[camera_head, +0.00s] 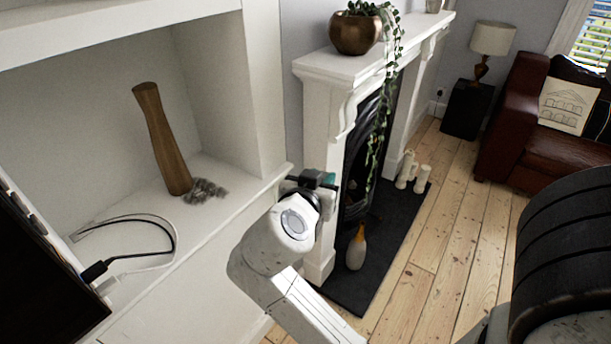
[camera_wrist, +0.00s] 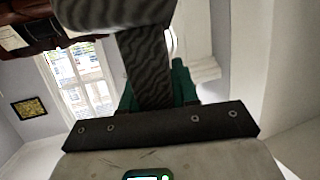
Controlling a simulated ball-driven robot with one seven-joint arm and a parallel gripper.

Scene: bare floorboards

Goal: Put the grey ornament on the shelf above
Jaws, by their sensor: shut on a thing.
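My gripper (camera_head: 322,182) is in front of the right end of the white alcove, beside the fireplace. In the wrist view its green fingers (camera_wrist: 156,92) are shut on a dark grey, wavy-striped ornament (camera_wrist: 147,62). The ornament has a narrow stem between the fingers and a wider part at the top of the picture. I cannot make it out in the head view, where my wrist covers much of the grip. The white shelf above (camera_head: 110,28) crosses the top left of the head view; its upper surface is mostly cut off.
A tall wooden vase (camera_head: 162,138) and a grey rough-textured object (camera_head: 205,190) stand on the lower alcove surface. Cables (camera_head: 150,222) and a dark screen (camera_head: 40,275) are at left. The mantelpiece (camera_head: 345,66) juts out at right, with a trailing plant in a brass pot (camera_head: 355,34).

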